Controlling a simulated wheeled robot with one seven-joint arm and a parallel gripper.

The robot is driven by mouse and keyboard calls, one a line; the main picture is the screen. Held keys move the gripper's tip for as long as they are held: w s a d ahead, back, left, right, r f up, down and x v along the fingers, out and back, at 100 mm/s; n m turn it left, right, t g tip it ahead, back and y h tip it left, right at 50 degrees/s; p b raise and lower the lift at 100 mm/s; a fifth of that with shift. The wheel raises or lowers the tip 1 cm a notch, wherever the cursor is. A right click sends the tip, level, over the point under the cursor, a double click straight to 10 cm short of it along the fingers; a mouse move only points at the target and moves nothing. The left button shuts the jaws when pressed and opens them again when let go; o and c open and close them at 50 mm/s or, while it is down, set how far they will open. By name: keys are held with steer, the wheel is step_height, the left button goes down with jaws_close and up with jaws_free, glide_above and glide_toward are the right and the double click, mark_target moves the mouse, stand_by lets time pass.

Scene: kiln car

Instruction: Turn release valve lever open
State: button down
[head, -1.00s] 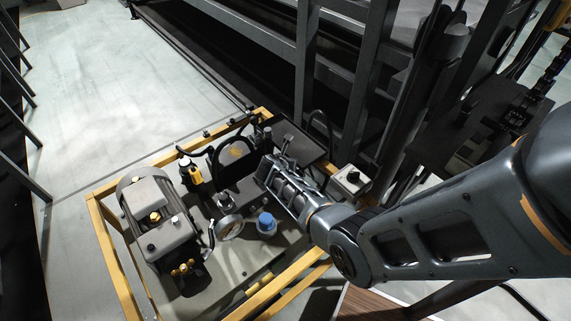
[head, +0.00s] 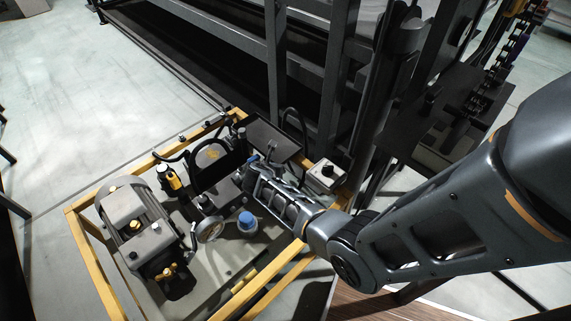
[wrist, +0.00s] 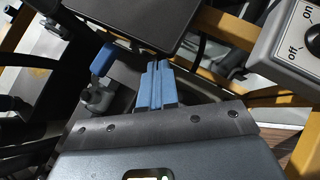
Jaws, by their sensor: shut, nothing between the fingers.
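My gripper (wrist: 159,72) shows in the wrist view with its two blue fingers pressed together and nothing between them. A short blue grip (wrist: 103,59), which looks like the lever's handle, sits to the left of the fingertips on a dark valve fitting (wrist: 97,98). A gap shows between the grip and the fingers; I cannot tell their difference in depth. In the head view my arm reaches to the back right part of the yellow-framed unit (head: 88,200). A small blue piece (head: 253,159) shows by the arm's end; I cannot tell whether it is lever or finger.
A dark flat panel (wrist: 130,20) lies just beyond the fingertips; it also shows in the head view (head: 271,138). A grey on/off switch box (wrist: 285,45) is at the right. A motor (head: 130,215), a round gauge (head: 209,229) and a blue cap (head: 247,222) stand left of my arm.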

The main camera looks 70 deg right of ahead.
steer(key=s+a+r+p, duration=0.1)
steer(key=s+a+r, duration=0.1)
steer(key=s+r, duration=0.3)
steer(key=shift+s+a+r+p, duration=0.2)
steer(key=shift+a+r+p, duration=0.1)
steer(key=shift+a+r, duration=0.1)
steer(key=shift+f, duration=0.1)
steer(key=s+a+r+m+t+y, duration=0.2)
steer(key=s+a+r+m+t, duration=0.15)
steer(key=s+a, duration=0.45)
steer(key=s+a+r+m+t+y, duration=0.2)
steer(key=s+a+m+t+y, duration=0.15)
steer(key=a, duration=0.75)
steer(key=s+a+r+m+t+y, duration=0.1)
steer(key=s+a+r+m+t, duration=0.1)
steer(key=r, duration=0.6)
steer(key=s+a+r+m+t+y, duration=0.1)
steer(key=s+a+r+m, duration=0.4)
steer(key=r, duration=0.4)
steer(key=s+a+r+m+t+y, duration=0.2)
steer(key=s+a+r+m, duration=0.2)
steer(key=r, duration=0.5)
steer(key=a+m, duration=0.1)
steer(key=m, duration=0.1)
steer(key=shift+a+m+t, duration=0.15)
steer(key=shift+m+t, duration=0.15)
